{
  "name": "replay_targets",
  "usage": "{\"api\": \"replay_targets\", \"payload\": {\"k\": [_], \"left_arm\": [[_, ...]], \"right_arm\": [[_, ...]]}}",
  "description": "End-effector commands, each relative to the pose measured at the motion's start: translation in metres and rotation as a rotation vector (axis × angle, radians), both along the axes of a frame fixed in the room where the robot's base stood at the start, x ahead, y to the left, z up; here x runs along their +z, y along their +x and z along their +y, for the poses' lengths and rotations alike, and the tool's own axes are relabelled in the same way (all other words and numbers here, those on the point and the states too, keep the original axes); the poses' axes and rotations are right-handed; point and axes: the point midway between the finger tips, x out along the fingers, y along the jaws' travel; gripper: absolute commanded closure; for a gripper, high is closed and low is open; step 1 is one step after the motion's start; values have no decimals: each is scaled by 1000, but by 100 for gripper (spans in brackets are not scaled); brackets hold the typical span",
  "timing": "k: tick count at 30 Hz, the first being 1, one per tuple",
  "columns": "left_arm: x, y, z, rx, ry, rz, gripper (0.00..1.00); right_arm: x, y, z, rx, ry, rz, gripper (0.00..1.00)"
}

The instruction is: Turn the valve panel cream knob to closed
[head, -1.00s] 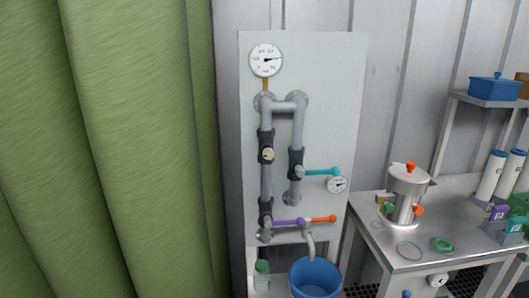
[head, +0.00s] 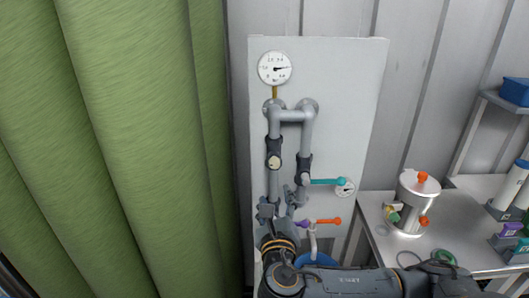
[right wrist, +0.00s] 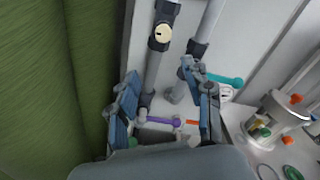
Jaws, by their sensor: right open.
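The cream knob (head: 274,162) is a round disc on a dark valve body on the left pipe of the pale valve panel (head: 348,95). In the right wrist view the cream knob (right wrist: 160,37) is at the top, with a short dark mark across its face. My right gripper (head: 280,203) is just below the knob in the head view, fingers pointing up, apart from it. In the right wrist view my right gripper (right wrist: 160,75) is open and empty, its fingers spread below the knob. My left gripper is not in view.
A teal lever (head: 326,182) sticks out right of the knob, above purple (head: 306,224) and orange (head: 329,221) handles. A gauge (head: 274,69) is at the panel's top. A green curtain (head: 110,130) hangs at left. A metal table (head: 460,225) with a steel vessel (head: 412,190) stands at right.

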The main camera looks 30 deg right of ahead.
Motion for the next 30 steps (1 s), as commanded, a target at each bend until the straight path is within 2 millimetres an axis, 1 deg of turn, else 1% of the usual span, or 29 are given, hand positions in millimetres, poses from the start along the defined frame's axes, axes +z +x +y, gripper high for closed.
{"api": "replay_targets", "payload": {"k": [1,2,5,7,11,15,21,25,30], "left_arm": [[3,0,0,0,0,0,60],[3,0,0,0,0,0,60],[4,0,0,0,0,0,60],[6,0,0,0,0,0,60],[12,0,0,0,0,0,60],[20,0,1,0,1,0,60],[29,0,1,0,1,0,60],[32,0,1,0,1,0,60],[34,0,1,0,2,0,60]], "right_arm": [[12,-5,0,-1,-29,-1,50],[15,-6,-1,-3,-41,-2,50],[19,-5,-3,-6,-59,1,50],[19,2,-7,-8,-59,1,50],[20,22,-20,-9,-58,1,50],[21,48,-36,-9,-57,0,50],[20,82,-57,-9,-55,0,50],[18,98,-66,-6,-54,2,50],[17,108,-72,-4,-53,2,50]]}}
